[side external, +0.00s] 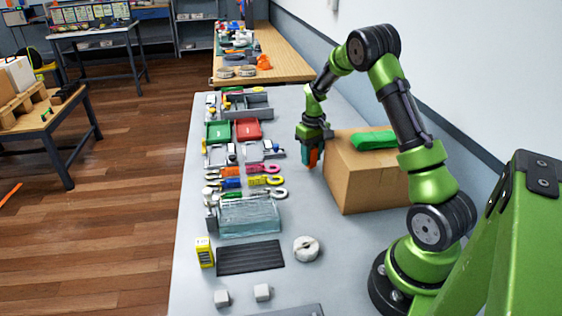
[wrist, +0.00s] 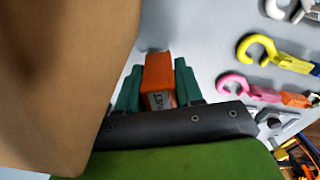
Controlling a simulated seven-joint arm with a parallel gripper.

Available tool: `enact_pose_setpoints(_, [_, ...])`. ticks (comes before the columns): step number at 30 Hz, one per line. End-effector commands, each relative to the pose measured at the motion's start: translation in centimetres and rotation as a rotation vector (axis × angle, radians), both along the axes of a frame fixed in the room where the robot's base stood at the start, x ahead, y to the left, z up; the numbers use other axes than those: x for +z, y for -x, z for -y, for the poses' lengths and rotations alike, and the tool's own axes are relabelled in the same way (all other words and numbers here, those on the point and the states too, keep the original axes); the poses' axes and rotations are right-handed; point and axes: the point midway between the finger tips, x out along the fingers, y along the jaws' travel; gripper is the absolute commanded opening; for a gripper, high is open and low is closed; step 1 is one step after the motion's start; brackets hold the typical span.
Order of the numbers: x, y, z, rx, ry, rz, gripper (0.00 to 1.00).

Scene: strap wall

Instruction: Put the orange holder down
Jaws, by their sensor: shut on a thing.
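The orange holder (wrist: 159,80) is a small block with lettering on its end, held between the two green fingers of my gripper (wrist: 158,88) in the wrist view. In the side view my gripper (side external: 312,145) points down next to the cardboard box, and the orange holder (side external: 313,158) shows between its fingertips. The holder appears low, near the grey table (side external: 300,205); I cannot tell whether it touches the surface.
A cardboard box (side external: 372,180) with a green strap (side external: 374,140) on top stands close to the right of my gripper. Coloured hooks (side external: 265,180) and red and green trays (side external: 248,129) lie to the left. Bare table lies between the hooks and the box.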

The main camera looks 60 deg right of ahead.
Motion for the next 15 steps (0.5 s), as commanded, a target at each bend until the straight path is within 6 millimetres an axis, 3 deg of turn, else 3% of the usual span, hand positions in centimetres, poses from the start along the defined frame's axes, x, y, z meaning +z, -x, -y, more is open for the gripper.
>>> enact_pose_setpoints(15, [-0.85,0.03,0.02,-0.001,0.000,-0.001,0.02])
